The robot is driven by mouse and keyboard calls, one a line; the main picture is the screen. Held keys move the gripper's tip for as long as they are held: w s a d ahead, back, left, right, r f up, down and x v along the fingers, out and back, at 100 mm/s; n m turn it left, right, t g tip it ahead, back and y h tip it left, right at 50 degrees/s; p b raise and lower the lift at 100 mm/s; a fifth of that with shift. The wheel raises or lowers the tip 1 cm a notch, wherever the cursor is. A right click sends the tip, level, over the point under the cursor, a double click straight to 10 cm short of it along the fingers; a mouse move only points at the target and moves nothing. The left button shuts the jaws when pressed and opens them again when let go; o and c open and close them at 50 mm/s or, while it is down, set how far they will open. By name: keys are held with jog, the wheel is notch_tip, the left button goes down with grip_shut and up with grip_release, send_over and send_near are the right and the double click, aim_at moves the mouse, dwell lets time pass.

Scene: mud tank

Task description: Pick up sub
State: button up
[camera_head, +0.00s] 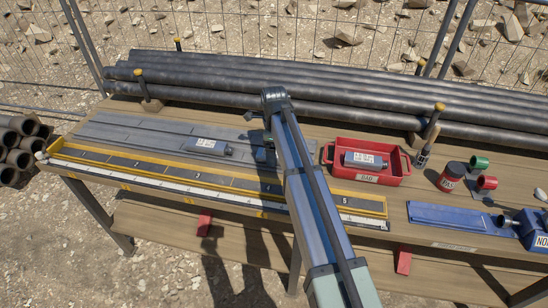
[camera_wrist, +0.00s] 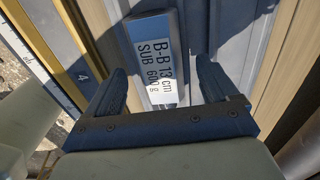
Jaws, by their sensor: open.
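A grey-blue sub (camera_head: 207,147) with a white label lies on the grey grooved mat, behind the yellow-edged measuring strip. In the wrist view, the sub (camera_wrist: 157,45) reads "B-B 13 cm SUB 600 g", and its label end shows between my fingers. My gripper (camera_head: 257,137) is to the right of this sub. Its jaws are open with nothing held, and the wrist view shows the two fingers (camera_wrist: 165,86) spread. I cannot tell the height gap. A second, similar sub (camera_head: 364,160) lies in a red tray (camera_head: 379,180) to the right of my arm.
Long dark pipes (camera_head: 330,108) lie along the back of the bench, with yellow-topped posts. The numbered measuring strip (camera_head: 130,175) runs along the front.

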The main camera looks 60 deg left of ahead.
jog(key=shift+f, duration=0.45)
jog(key=shift+c, duration=0.2)
grip_shut()
dwell(0.4)
jog(key=shift+a+r, duration=0.1)
jog(key=shift+r, duration=0.05)
